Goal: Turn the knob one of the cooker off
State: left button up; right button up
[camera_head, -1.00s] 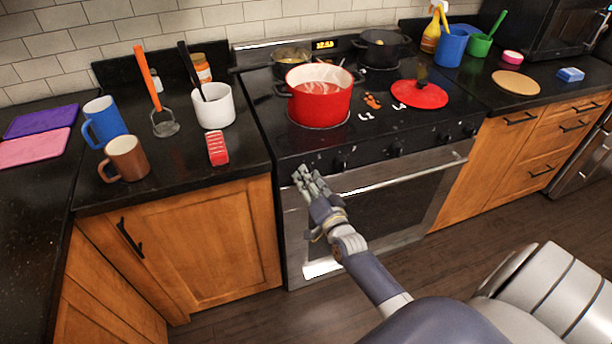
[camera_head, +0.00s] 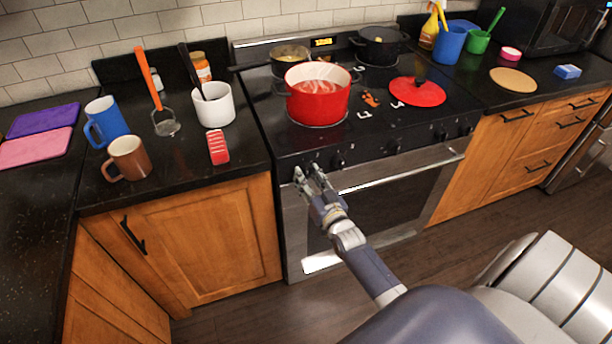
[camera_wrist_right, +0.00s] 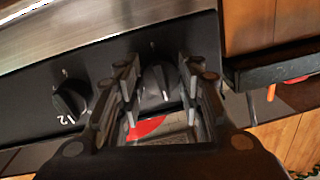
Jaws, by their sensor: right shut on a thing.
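The cooker (camera_head: 262,120) has a black front panel with a row of dark knobs above a steel oven door. My right gripper (camera_head: 311,172) is at the left end of this panel, its fingers shut around a dark knob. In the right wrist view this knob (camera_wrist_right: 157,82) sits between the two fingers of the gripper (camera_wrist_right: 160,80). A neighbouring knob (camera_wrist_right: 70,100), with a white "2" by it, stands apart to the left. In the head view it shows just right of my gripper (camera_head: 338,160). My left gripper is not in view.
A red pot (camera_head: 318,100) stands on the front left of the cooktop, with a red lid (camera_head: 416,92) to its right. A steel oven handle (camera_head: 400,168) runs below the knobs.

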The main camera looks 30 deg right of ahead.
jog(key=shift+d+r, duration=0.1)
jog(key=o, duration=1.1)
jog(key=shift+c, duration=0.2)
jog(key=s+a, duration=0.2)
jog(key=s, duration=0.9)
jog(key=shift+s, duration=0.3)
